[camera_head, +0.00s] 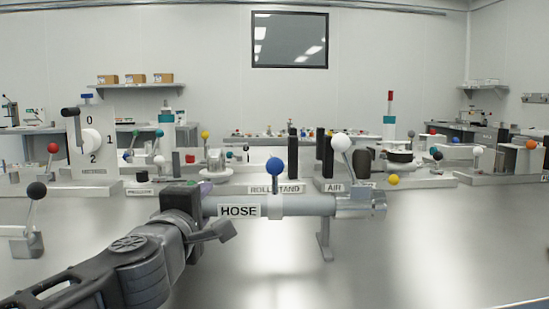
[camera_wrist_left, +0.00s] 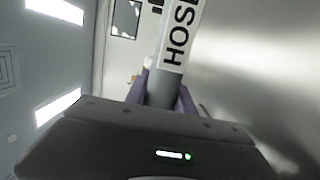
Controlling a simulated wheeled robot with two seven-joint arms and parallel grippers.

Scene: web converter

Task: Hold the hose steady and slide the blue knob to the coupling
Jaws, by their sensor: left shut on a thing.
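The grey hose (camera_head: 305,205) lies level across the middle of the head view, with a white HOSE label (camera_head: 239,211) on it. The blue knob (camera_head: 275,167) stands upright on a collar around the hose, right of the label and apart from the metal coupling (camera_head: 362,203) at the hose's right end. My left gripper (camera_head: 205,204) is shut on the hose's left end. In the left wrist view the hose (camera_wrist_left: 161,88) runs up from between the purple fingers (camera_wrist_left: 163,98). My right gripper is not in view.
A stand (camera_head: 324,243) supports the hose near the coupling. A white-knobbed lever (camera_head: 341,143) rises behind the coupling. A black-knobbed lever (camera_head: 37,191) stands at far left. Other knobs and a dial panel (camera_head: 92,142) line the back. The bare table front right is clear.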

